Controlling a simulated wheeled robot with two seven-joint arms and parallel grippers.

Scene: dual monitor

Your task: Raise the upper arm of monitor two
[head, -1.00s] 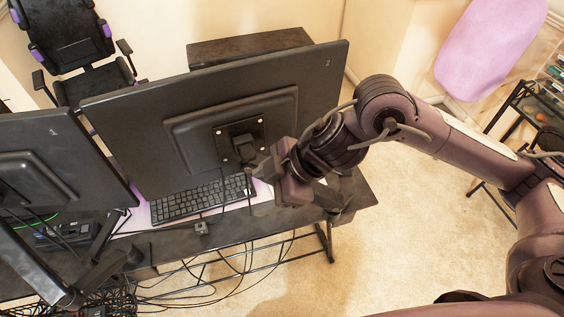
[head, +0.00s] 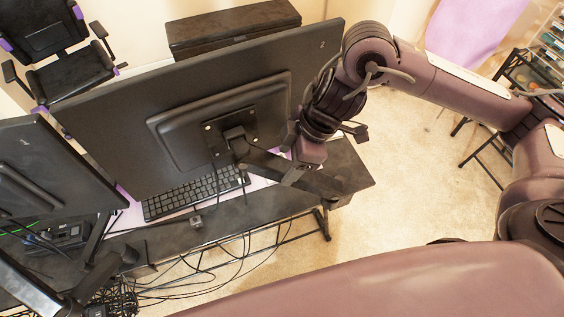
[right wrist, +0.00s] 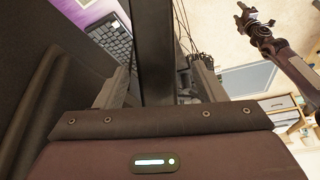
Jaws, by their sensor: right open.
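Monitor two (head: 185,105), marked "2" at its top corner, shows its black back in the head view. Its upper arm (head: 262,158) runs from the mount plate (head: 234,135) down to the right, to a joint near the desk's right end. My right gripper (head: 297,172) is at this arm, beside the monitor's lower right. In the right wrist view, the arm (right wrist: 152,45) passes between the spread fingers of my right gripper (right wrist: 160,72); contact cannot be told. My left gripper (right wrist: 258,24) appears small at the upper right there, its jaws unclear.
Monitor one (head: 50,170) stands at left on its own arm. A keyboard (head: 195,195) lies on the desk (head: 270,207) below monitor two. Cables hang below the desk. A chair (head: 65,65) and a dark cabinet (head: 235,27) stand behind. Floor to the right is open.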

